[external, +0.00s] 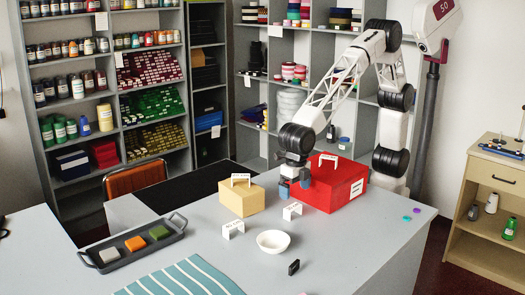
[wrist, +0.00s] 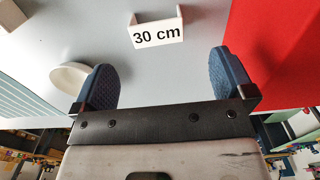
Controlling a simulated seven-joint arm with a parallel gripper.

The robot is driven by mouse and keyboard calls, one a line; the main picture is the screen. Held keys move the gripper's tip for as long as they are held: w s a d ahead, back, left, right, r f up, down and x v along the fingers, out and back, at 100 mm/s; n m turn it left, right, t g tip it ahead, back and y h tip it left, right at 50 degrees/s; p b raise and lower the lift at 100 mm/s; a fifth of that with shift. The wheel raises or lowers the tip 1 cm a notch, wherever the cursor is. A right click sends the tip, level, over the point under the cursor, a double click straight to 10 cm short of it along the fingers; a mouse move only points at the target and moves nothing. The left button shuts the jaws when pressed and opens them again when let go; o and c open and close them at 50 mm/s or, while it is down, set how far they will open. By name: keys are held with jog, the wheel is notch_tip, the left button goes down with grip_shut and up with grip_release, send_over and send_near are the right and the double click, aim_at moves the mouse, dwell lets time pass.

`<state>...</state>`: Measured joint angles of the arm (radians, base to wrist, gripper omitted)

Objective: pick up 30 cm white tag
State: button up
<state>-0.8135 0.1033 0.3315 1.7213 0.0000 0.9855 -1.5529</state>
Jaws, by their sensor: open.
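The white tag (wrist: 158,34) reads "30 cm" in the wrist view and stands on the grey counter, just beyond and between my fingertips. In the external view a small white tag (external: 292,211) stands on the counter in front of the red box, just below my gripper (external: 295,184); its print is too small to read there. My gripper, with blue finger pads, also shows in the wrist view (wrist: 162,62).
The red box (external: 330,188) is close to my right finger in the wrist view. A white bowl (external: 273,242) is near the left finger there. A tan box (external: 241,200), another white tag (external: 233,229), a dark tray (external: 104,263) and a striped cloth (external: 180,278) lie around.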

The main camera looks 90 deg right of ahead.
aim_at(293, 207)
jog(key=shift+f, duration=1.3)
jog(key=shift+w+f, duration=0.2)
jog(key=shift+f, duration=2.4)
jog(key=c, duration=1)
jog(key=shift+r, duration=0.1)
jog(key=shift+r, duration=4.9)
